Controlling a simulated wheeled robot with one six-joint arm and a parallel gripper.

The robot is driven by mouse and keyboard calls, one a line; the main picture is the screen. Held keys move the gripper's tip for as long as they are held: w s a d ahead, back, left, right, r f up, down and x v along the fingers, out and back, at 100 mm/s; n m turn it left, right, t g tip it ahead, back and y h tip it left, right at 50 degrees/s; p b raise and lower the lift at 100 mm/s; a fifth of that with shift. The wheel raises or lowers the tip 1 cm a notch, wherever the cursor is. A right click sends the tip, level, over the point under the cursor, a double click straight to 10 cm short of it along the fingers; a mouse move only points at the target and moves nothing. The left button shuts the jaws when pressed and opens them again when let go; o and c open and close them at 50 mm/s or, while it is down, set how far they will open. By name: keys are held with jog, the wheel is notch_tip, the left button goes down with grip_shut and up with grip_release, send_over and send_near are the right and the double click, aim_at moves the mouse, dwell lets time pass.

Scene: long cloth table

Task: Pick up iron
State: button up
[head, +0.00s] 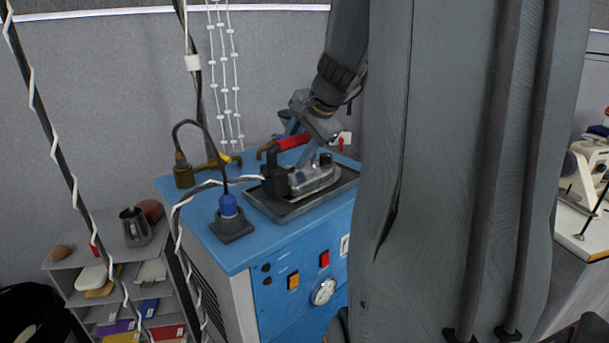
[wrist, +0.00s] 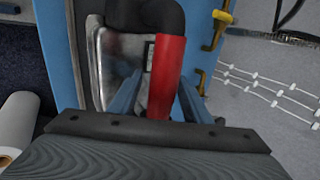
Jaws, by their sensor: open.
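The iron (head: 313,178) has a metal body, a black rear part and a red handle. It sits on a dark tray (head: 265,210) on top of a blue machine (head: 205,186). My gripper (head: 318,160) is over the iron, coming from the upper right. In the wrist view, the iron's red handle (wrist: 166,75) lies between the two blue fingers of my gripper (wrist: 155,92), which are spread apart on either side of it. Part of the finger nearest the handle's base is hidden. I cannot tell whether either finger touches the handle.
A grey column blocks the right of the head view. A blue-capped fitting (head: 230,213) with a cable stands left of the iron, and brass valves (head: 185,175) are behind. A shelf unit (head: 105,262) with a metal jug (head: 136,227) is at the left.

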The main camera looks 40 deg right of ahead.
grip_shut()
jog(key=shift+w+r, duration=0.1)
jog(key=shift+r, duration=0.05)
